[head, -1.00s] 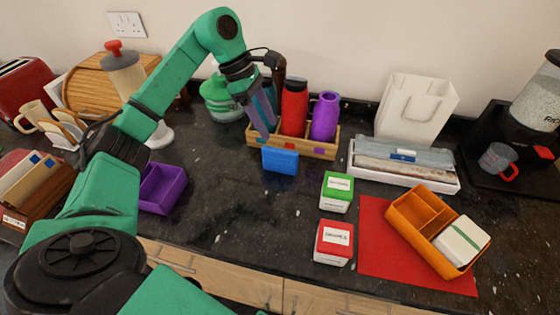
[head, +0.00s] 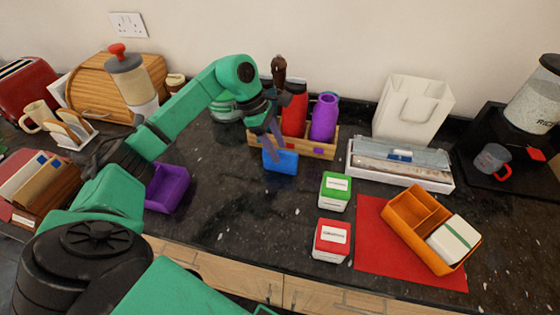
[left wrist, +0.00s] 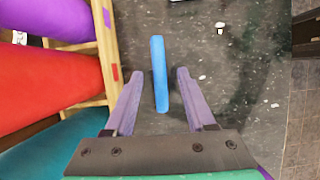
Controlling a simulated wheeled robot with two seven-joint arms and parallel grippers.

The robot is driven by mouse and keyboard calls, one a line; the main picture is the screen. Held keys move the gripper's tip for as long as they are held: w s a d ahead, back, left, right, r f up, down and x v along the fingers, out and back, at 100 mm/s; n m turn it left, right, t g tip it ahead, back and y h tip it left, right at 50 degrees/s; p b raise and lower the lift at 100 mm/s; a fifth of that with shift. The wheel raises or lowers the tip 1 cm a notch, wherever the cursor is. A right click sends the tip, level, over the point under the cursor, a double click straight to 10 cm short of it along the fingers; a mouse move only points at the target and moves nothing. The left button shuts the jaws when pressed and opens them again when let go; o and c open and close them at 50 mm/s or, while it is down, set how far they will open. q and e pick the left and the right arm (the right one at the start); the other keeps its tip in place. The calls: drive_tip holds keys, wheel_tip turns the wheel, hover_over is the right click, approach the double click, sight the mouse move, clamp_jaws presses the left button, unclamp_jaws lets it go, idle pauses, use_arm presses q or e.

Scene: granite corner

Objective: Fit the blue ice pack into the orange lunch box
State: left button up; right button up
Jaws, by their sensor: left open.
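The blue ice pack (head: 281,162) stands on the dark counter just in front of the wooden bottle crate. My left gripper (head: 274,146) is at it from above, open. In the left wrist view the ice pack (left wrist: 160,73) lies between the two purple fingers of the gripper (left wrist: 154,88), with a gap on each side. The orange lunch box (head: 404,228) sits on a red mat at the right. It has small compartments at its back left and a white box with a green band in its front right part. My right gripper is not in view.
The wooden crate (head: 318,151) with bottles stands right behind the ice pack. Green (head: 335,190) and red (head: 331,239) boxes stand between it and the red mat (head: 371,247). A purple bin (head: 168,188) is at left.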

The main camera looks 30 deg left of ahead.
use_arm(q)
drive_tip(key=shift+f, duration=0.1)
idle(0.3)
clamp_jaws()
idle(1.3)
